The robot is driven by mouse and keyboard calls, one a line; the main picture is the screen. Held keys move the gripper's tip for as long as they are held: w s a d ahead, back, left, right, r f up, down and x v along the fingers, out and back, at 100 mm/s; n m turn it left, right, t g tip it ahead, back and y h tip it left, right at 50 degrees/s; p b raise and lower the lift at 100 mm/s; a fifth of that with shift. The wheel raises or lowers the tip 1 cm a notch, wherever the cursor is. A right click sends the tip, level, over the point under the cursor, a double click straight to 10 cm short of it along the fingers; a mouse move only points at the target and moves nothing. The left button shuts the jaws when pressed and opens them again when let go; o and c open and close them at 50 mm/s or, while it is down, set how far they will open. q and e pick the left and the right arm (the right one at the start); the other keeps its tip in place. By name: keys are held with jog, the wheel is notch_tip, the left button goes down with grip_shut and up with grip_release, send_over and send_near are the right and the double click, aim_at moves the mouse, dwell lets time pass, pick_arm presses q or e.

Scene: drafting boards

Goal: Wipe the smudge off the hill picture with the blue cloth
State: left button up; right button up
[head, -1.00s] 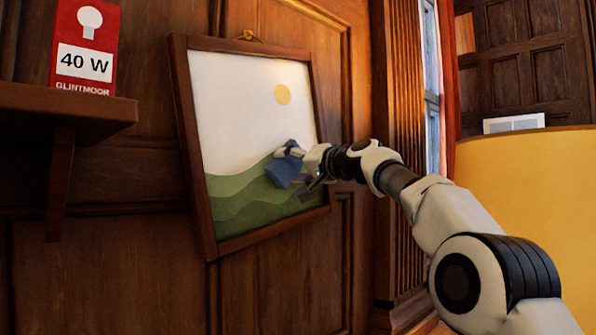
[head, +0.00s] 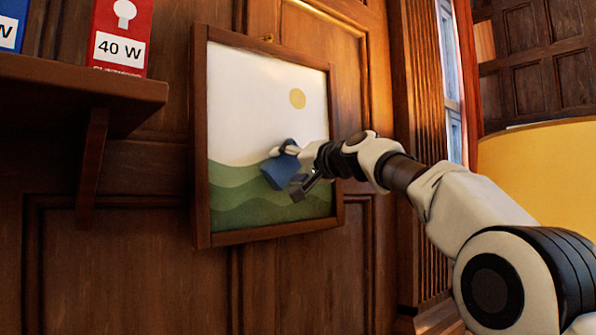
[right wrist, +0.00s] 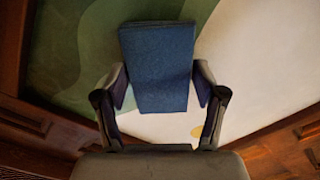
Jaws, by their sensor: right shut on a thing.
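The hill picture (head: 265,104) hangs on the wooden wall in a brown frame, with green hills, a pale sky and a yellow sun. The blue cloth (head: 280,169) is in my right gripper (head: 291,168), in front of the lower right part of the picture, where hills meet sky. In the right wrist view, the cloth (right wrist: 158,60) sits between both fingers, with the painted surface behind it. I cannot tell whether the cloth touches the picture. No smudge can be made out; part of the picture is hidden by cloth and gripper. My left gripper is out of view.
A wooden shelf (head: 75,88) juts out at the left, bearing a red 40 W box (head: 120,38) and a blue box (head: 12,24). A curved yellow surface (head: 545,170) stands at the right.

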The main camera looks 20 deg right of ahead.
jog(key=shift+s+a+f, duration=0.1)
jog(key=shift+s+a, duration=0.45)
jog(key=shift+s+a+f+b, duration=0.1)
jog(key=shift+s+a+b, duration=0.3)
jog(key=shift+a, duration=0.15)
jog(key=shift+s+a+f+b, duration=0.1)
jog(key=shift+s+a+b, duration=0.2)
jog(key=shift+a, duration=0.25)
jog(key=shift+s+a+r, duration=0.1)
jog(key=shift+s+a, duration=0.15)
jog(key=shift+a, duration=0.15)
jog(key=shift+d, duration=0.1)
jog(key=b, duration=0.4)
send_near(269, 167)
jog(key=shift+s+d+r, duration=0.25)
jog(key=shift+s+r, duration=0.05)
jog(key=shift+s, duration=0.2)
